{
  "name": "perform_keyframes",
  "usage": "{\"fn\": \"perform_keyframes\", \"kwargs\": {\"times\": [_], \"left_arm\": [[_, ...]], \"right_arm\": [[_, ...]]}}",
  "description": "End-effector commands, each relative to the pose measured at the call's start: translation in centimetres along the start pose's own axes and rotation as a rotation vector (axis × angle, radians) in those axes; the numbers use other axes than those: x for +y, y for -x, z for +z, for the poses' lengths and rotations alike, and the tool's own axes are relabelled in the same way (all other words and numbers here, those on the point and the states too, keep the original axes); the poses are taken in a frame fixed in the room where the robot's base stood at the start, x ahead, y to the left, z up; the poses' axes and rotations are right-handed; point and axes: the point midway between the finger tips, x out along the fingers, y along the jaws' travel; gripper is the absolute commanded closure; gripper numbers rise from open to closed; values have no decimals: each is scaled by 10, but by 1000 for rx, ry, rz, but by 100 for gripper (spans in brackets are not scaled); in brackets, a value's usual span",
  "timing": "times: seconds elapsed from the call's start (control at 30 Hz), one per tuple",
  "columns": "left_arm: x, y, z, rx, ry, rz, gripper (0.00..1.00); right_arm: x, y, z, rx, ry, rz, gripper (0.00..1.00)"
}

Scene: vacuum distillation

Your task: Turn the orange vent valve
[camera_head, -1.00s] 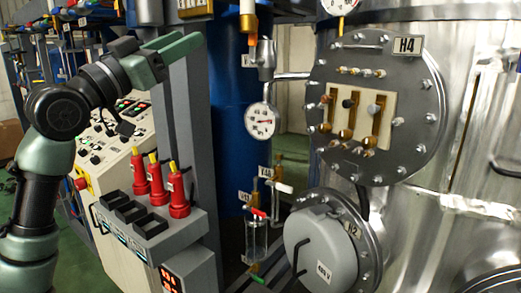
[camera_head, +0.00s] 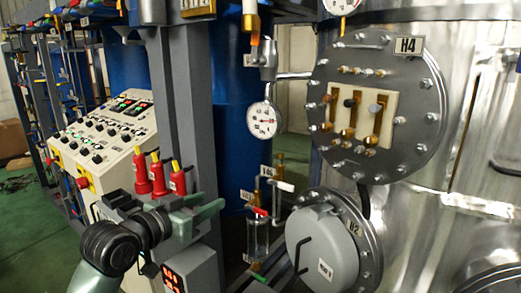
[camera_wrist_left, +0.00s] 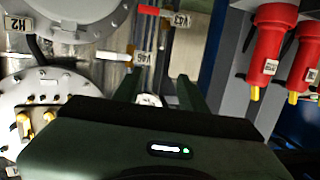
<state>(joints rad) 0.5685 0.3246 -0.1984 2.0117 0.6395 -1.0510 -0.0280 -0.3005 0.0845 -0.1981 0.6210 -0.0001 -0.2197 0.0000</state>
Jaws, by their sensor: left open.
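My left gripper (camera_head: 211,204) is low in the head view, beside the red bottles, pointing right toward the small valves. In the left wrist view its two green fingers (camera_wrist_left: 158,90) stand apart with nothing between them. A small orange piece (camera_head: 254,40) hangs below a brass and white fitting, above the gripper. Lower down, a red-handled valve (camera_head: 258,212) sits on a clear cylinder, right of the gripper and apart from it. Its red part also shows in the left wrist view (camera_wrist_left: 148,10). I cannot tell which part is the orange vent valve. The right gripper is out of view.
Red bottles with yellow tips (camera_head: 158,175) stand close to the gripper. A grey post (camera_head: 198,100) rises behind them. A round gauge (camera_head: 263,120), the H4 flange (camera_head: 407,110) and the grey domed H2 cover (camera_head: 322,250) are on the right. A control panel (camera_head: 105,135) is left.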

Motion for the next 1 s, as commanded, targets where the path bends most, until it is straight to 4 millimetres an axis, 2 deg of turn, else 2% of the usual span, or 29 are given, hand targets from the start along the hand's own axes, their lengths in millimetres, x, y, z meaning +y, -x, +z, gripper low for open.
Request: {"fn": "perform_keyframes", "kwargs": {"times": [0.03, 0.1, 0.17, 0.2, 0.27, 0.3, 0.4, 0.5, 0.6, 0.7, 0.9, 1.0], "left_arm": [[7, 4, 44, -74, 20, -11, 58], [16, 15, 96, -170, 39, -33, 58], [24, 28, 139, -256, 56, -54, 58], [30, 39, 168, -313, 68, -67, 58], [39, 58, 208, -400, 86, -90, 58], [45, 73, 234, -459, 100, -106, 58], [62, 116, 292, -605, 131, -146, 58], [76, 155, 332, -724, 156, -180, 58], [87, 190, 359, -821, 177, -209, 58], [97, 220, 380, -902, 194, -234, 58], [114, 276, 408, -1044, 222, -279, 58], [120, 296, 420, -1100, 233, -297, 58]], "right_arm": [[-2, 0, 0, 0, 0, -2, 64], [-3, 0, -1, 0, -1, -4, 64], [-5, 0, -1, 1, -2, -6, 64], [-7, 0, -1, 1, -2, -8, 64], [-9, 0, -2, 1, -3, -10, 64], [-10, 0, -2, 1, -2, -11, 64], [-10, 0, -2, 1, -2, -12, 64], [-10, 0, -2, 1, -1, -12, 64], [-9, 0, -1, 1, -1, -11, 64], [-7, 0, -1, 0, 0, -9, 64], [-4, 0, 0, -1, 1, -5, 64], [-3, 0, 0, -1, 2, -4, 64]]}}
